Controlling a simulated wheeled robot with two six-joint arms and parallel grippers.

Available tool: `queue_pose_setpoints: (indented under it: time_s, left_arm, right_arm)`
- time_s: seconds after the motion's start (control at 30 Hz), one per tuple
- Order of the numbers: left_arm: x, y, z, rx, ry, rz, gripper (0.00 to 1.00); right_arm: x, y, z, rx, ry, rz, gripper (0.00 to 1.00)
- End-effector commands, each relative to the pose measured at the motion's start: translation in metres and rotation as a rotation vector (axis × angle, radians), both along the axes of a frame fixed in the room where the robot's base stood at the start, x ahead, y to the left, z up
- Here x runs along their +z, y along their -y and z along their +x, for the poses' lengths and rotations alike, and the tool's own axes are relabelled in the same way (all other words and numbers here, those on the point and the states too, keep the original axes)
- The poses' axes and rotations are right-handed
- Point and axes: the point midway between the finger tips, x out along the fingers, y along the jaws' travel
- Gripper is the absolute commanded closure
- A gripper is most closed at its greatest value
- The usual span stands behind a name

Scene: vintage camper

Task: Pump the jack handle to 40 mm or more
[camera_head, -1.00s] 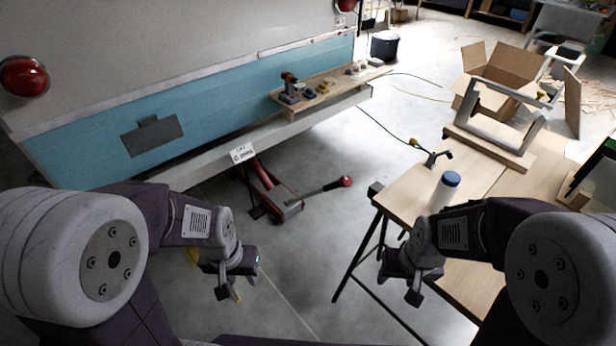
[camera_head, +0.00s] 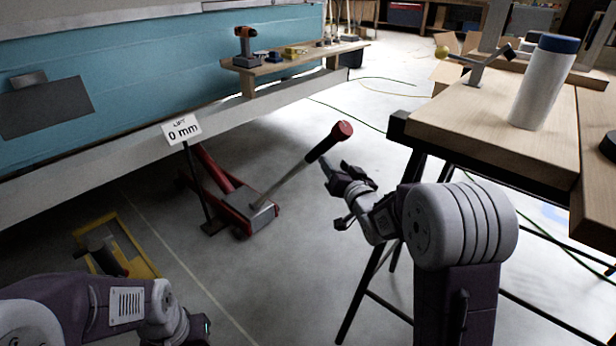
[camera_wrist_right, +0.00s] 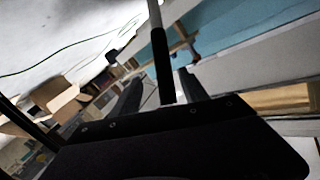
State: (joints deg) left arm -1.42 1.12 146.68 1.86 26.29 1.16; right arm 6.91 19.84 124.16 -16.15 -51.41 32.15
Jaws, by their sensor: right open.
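The red floor jack (camera_head: 232,200) stands on the floor beneath the camper's edge in the head view. Its handle (camera_head: 318,150) slants up to the right, with a black grip and a red knob at the end. A sign (camera_head: 182,129) by the jack reads 0 mm. My right gripper (camera_head: 336,193) is open and empty, just below and right of the handle grip. In the right wrist view, the black grip (camera_wrist_right: 161,65) shows between the open fingers (camera_wrist_right: 160,92); contact cannot be told. My left gripper (camera_head: 190,332) is at the bottom edge, its fingertips cut off.
A wooden workbench (camera_head: 455,115) with dark legs stands close on the right, bearing a white bottle (camera_head: 541,85). A yellow-framed item (camera_head: 125,245) lies on the floor at left. A shelf (camera_head: 290,65) with tools juts from the camper.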

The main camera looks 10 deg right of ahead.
Motion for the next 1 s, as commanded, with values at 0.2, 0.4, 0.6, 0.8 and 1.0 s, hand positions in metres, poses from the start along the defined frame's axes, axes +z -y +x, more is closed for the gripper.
queue_pose_setpoints:
  time_s: [0.2, 0.4, 0.6, 0.8, 1.0]
  left_arm:
    - [-0.024, 0.0, 0.0, 0.0, 0.001, 0.0, 0.64]
    - [-0.007, 0.0, 0.0, 0.0, 0.001, 0.0, 0.64]
    - [-0.008, 0.0, 0.0, 0.0, 0.002, 0.0, 0.64]
    - [-0.021, 0.0, 0.0, 0.0, 0.0, 0.0, 0.64]
    - [-0.021, 0.0, 0.0, 0.0, 0.001, 0.0, 0.64]
  right_arm:
    - [-0.009, -0.001, 0.004, 0.014, 0.065, 0.025, 0.48]
    - [-0.003, -0.003, 0.02, 0.016, 0.06, 0.024, 0.48]
    - [-0.012, -0.008, 0.062, 0.016, 0.067, 0.023, 0.48]
    - [-0.01, -0.011, 0.089, 0.015, 0.064, 0.023, 0.48]
    - [-0.008, -0.011, 0.095, 0.013, 0.062, 0.023, 0.48]
